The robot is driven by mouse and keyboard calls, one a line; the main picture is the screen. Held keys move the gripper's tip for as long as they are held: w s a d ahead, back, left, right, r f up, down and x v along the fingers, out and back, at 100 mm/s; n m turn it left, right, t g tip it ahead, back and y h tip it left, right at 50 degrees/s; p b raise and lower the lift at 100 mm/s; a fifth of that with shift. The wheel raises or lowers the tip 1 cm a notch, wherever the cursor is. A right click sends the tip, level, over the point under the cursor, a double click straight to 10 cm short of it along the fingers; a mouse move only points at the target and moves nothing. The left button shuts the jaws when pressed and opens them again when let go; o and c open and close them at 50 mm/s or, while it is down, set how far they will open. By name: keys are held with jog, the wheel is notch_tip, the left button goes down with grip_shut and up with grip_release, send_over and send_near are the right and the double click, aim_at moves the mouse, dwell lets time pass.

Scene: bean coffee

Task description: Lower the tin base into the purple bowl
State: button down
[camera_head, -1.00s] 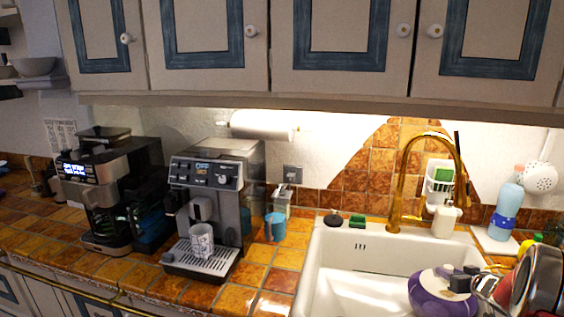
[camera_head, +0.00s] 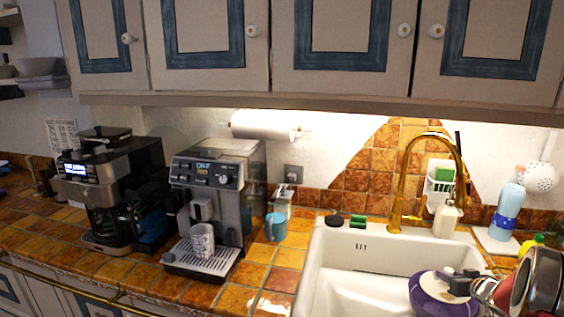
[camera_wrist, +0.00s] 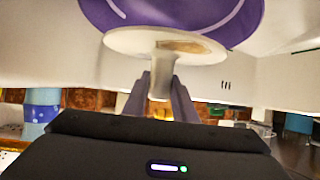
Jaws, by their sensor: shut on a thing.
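The purple bowl (camera_head: 430,298) with a white stripe is at the sink's lower right in the head view. It fills the top of the wrist view (camera_wrist: 175,12). A pale round disc with a short stem, which I take for the tin base (camera_wrist: 125,42), lies against the bowl's edge in the wrist view. My gripper (camera_wrist: 160,88) is shut on the stem, one dark finger on each side. In the head view my gripper (camera_head: 463,283) shows dark just above the bowl. I cannot tell whether the base touches the bowl; its far side is hidden.
The white sink (camera_head: 350,282) surrounds the bowl. A gold tap (camera_head: 396,190) rises behind it. A blue-banded bottle (camera_head: 505,208) and a soap dispenser (camera_head: 446,220) stand at the back. The sink's left part is clear.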

aim_at(444, 289)
jog(key=shift+f, duration=2.95)
jog(key=shift+f, duration=1.35)
dwell(0.8)
jog(key=c, duration=1.4)
grip_release()
jog(key=shift+o, duration=0.2)
notch_tip(444, 289, up, 10)
jog(key=shift+f, duration=0.1)
